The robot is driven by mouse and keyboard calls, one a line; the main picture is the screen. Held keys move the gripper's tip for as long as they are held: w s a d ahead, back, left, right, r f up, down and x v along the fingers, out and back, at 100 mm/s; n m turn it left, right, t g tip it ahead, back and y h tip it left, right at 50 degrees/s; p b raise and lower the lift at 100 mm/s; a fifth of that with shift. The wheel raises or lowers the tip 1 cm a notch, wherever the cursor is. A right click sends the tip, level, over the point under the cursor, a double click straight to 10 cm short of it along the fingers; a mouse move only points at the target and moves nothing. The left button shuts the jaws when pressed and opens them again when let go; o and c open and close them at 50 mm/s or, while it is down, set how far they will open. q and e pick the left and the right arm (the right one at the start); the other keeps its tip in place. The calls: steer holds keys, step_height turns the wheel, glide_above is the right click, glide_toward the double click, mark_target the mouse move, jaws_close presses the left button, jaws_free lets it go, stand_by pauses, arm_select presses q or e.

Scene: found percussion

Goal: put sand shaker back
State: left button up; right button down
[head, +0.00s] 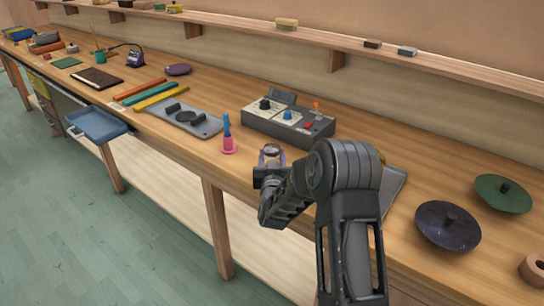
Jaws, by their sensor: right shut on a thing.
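My right gripper (270,168) is at the front part of the workbench, shut on a small round-topped thing that I take for the sand shaker (271,150). Only its greyish top with a pale rim shows between the fingers; the lower part is hidden by the gripper. I cannot tell whether it touches the bench. My left gripper is not in view.
Behind are a grey control box (288,122) and a grey plate (186,118). Dark (448,228) and green (503,193) discs lie right.

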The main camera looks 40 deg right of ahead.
steer(key=shift+f, duration=0.15)
steer(key=c, duration=0.7)
jaws_free()
steer(key=shift+r, duration=0.3)
steer(key=b+v, duration=0.2)
steer(key=v, duration=1)
steer(key=shift+b, duration=0.35)
